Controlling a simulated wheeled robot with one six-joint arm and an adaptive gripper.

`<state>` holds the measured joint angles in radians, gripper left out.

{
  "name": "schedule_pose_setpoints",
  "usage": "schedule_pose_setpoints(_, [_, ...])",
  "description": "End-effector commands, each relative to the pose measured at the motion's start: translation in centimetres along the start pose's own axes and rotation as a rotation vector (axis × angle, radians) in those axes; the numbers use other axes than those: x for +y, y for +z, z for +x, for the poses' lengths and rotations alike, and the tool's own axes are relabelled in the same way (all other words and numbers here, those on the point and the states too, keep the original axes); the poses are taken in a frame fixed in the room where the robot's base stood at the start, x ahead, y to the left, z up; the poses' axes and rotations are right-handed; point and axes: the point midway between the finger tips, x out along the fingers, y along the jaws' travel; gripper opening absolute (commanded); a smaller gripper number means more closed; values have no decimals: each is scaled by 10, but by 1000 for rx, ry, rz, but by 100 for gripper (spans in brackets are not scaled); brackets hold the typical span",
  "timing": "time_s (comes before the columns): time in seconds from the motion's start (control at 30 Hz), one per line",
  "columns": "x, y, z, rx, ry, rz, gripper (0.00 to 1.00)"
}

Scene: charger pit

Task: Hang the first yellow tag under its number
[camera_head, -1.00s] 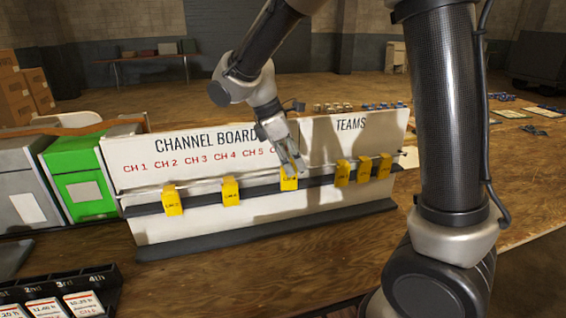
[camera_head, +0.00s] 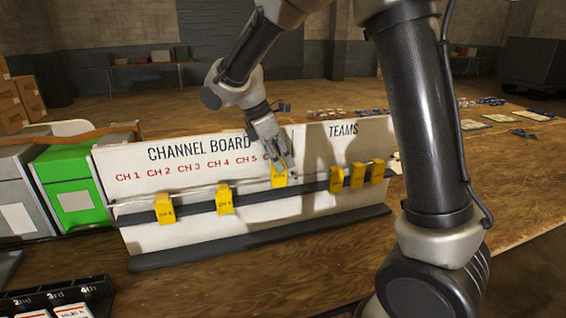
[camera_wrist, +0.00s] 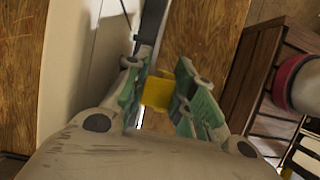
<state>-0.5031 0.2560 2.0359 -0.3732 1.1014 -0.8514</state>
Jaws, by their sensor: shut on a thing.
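The channel board (camera_head: 150,232) is white, with red labels CH 1 to CH 5 and one more partly hidden by my gripper. My gripper (camera_head: 280,162) is shut on a yellow tag (camera_head: 279,177), near the right end of the channel labels. The held tag sits slightly higher than the other tags, at the dark rail (camera_head: 250,193). It also shows between the green-sided fingers in the wrist view (camera_wrist: 157,92).
Three yellow tags (camera_head: 357,176) hang close together on the right, under TEAMS. A green box (camera_head: 73,190) stands left of the board. A black card rack (camera_head: 60,298) is at the front left. Bare wooden table lies before the board.

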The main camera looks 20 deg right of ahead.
Motion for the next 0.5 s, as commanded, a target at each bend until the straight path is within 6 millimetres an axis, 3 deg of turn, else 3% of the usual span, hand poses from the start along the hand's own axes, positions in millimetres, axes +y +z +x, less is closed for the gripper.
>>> schedule_pose_setpoints(0.5, [4, -15, 37, 1, 3, 3, 5])
